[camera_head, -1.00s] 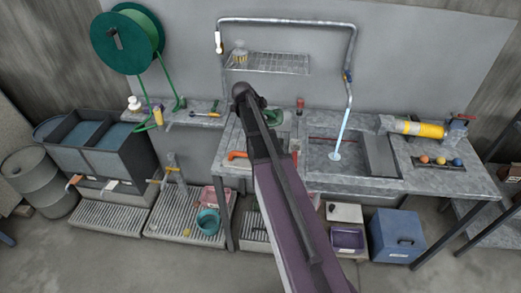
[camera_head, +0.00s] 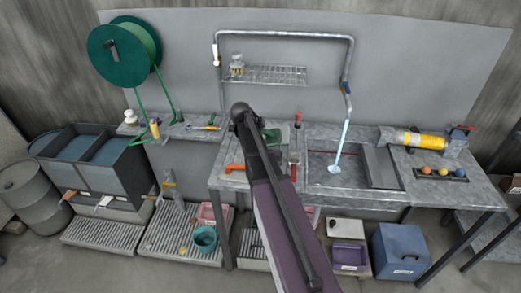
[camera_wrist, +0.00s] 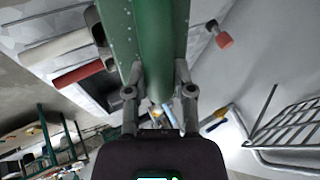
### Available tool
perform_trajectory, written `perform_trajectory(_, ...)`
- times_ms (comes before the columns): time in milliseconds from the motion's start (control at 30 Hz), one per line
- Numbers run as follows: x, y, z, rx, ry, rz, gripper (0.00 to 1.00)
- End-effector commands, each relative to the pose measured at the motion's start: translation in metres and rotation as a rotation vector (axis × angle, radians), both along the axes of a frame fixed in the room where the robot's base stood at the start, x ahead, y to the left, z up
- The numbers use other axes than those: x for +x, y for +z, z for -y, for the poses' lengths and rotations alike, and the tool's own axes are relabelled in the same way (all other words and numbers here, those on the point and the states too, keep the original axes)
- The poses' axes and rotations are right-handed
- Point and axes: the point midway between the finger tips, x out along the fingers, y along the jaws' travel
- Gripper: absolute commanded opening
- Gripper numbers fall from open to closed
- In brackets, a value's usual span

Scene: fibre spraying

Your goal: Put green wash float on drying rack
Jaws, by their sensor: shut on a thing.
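In the wrist view, a long green float (camera_wrist: 155,35) speckled with pale spots lies between the fingers of my gripper (camera_wrist: 158,78), which is shut on it. The float runs up out of the top of the picture. The wire drying rack (camera_head: 280,75) is on the back wall above the bench in the head view. It also shows at the right of the wrist view (camera_wrist: 295,130), apart from the float. In the head view my arm hides the gripper. A green patch (camera_head: 271,136) shows beside the arm; I cannot tell whether it is the float.
A brush (camera_head: 237,66) stands at the rack's left end. A grey pipe (camera_head: 285,34) arches over the rack and comes down at the sink (camera_head: 337,175). A green hose reel (camera_head: 118,45) is at left. A yellow cylinder (camera_head: 420,138) lies on the right bench.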

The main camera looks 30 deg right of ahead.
Motion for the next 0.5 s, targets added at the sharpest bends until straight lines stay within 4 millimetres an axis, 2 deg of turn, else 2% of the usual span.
perform_trajectory(33, 0.0, -0.01, 0.0, 0.0, 0.0, 0.0, 0.0)
perform_trajectory(200, 0.0, -0.021, 0.0, 0.0, 0.0, 0.0, 0.0)
perform_trajectory(500, 0.0, -0.022, -0.001, -0.001, 0.001, 0.0, 0.0)
